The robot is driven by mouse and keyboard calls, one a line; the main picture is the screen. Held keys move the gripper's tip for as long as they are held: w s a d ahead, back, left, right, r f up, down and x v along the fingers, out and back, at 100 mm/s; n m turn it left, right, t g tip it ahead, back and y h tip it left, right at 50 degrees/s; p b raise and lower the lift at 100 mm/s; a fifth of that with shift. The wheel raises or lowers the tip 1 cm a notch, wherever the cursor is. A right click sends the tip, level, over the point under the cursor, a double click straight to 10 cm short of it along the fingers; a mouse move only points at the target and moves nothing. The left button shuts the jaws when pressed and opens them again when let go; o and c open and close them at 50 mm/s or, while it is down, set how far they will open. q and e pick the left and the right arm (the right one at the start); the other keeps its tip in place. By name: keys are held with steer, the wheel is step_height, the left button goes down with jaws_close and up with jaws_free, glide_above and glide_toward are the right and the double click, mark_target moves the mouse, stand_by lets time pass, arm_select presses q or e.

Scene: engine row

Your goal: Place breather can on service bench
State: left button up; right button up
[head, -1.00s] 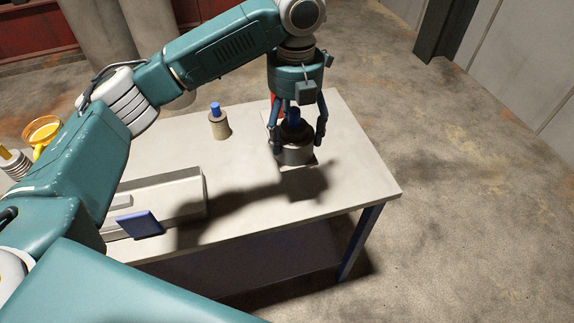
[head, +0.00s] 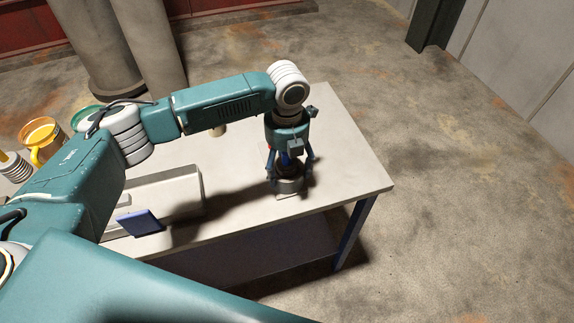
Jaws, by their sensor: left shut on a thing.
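The breather can (head: 289,186), a short grey cylinder with a dark top and a blue knob, is between the fingers of my left gripper (head: 289,180). The gripper points down and is shut on the can; its fingers partly hide the can's top. The can is at the front right part of the pale service bench (head: 345,150), very low over it or touching it; I cannot tell which. My right gripper is not in view.
A grey tray-like box (head: 185,195) and a blue tilted plate (head: 140,222) are left of the can. A tan cylinder (head: 217,131) is mostly hidden behind my arm. An orange vessel (head: 42,140) stands at far left. The bench's right side is clear.

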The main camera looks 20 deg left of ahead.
arm_select(q)
steer(key=o, duration=1.5)
steer(key=shift+r, duration=0.15)
step_height(320, 180, up, 12)
steer(key=b, duration=0.3)
